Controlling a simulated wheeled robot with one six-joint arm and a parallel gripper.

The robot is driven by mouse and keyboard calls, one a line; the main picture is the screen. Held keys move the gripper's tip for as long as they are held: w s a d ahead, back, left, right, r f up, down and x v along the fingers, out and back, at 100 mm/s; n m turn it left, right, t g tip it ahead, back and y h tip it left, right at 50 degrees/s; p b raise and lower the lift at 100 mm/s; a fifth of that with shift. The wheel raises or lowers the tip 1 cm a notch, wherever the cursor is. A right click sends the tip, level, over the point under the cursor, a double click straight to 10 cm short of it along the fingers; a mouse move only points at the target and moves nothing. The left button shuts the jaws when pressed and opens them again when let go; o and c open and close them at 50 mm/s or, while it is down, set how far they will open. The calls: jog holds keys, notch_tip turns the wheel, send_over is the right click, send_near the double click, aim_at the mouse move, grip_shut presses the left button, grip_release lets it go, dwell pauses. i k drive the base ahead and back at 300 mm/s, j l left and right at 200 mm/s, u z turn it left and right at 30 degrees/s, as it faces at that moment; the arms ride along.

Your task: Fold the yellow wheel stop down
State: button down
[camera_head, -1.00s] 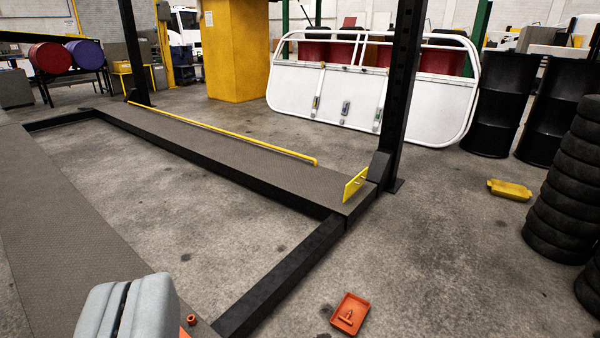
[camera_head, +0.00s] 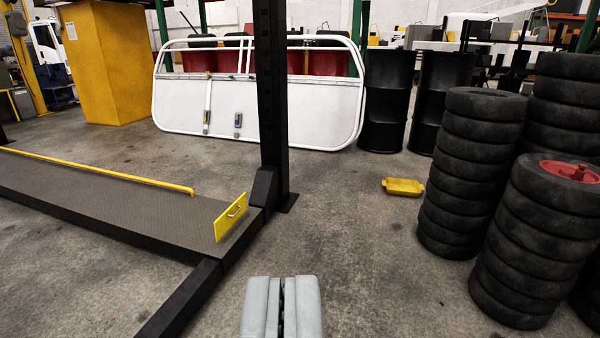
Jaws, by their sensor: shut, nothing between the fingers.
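The yellow wheel stop (camera_head: 229,217) is a flat plate with a small handle. It stands upright at the near right end of the lift's dark runway (camera_head: 120,196), beside the black post. My gripper (camera_head: 281,281) shows at the bottom middle of the view, with its grey fingers together and nothing between them. It is apart from the wheel stop, lower in the picture and to its right.
A black post (camera_head: 271,100) rises just behind the wheel stop. A black crossbeam (camera_head: 182,298) runs toward me from the runway end. Tyre stacks (camera_head: 460,175) stand at right. A yellow tray (camera_head: 403,187) lies on the floor. Concrete floor between is clear.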

aim_at(225, 221)
jog(key=i+l+z, duration=0.25)
jog(key=i, duration=0.15)
jog(key=i+l+z, duration=0.25)
jog(key=i, duration=0.15)
jog(key=i+z, duration=0.25)
jog(key=i, duration=0.2)
jog(key=i+u, duration=0.3)
jog(key=i, duration=0.15)
jog(key=i+u, duration=0.3)
jog(key=i, duration=0.15)
jog(key=i+l+u, duration=0.3)
jog(key=i, duration=0.15)
jog(key=i+j+u, duration=0.2)
jog(key=i+u, duration=0.25)
jog(key=i+j+u, duration=0.1)
jog(key=i+u, duration=0.35)
jog(key=i+j, duration=0.15)
jog(key=i+u, duration=0.05)
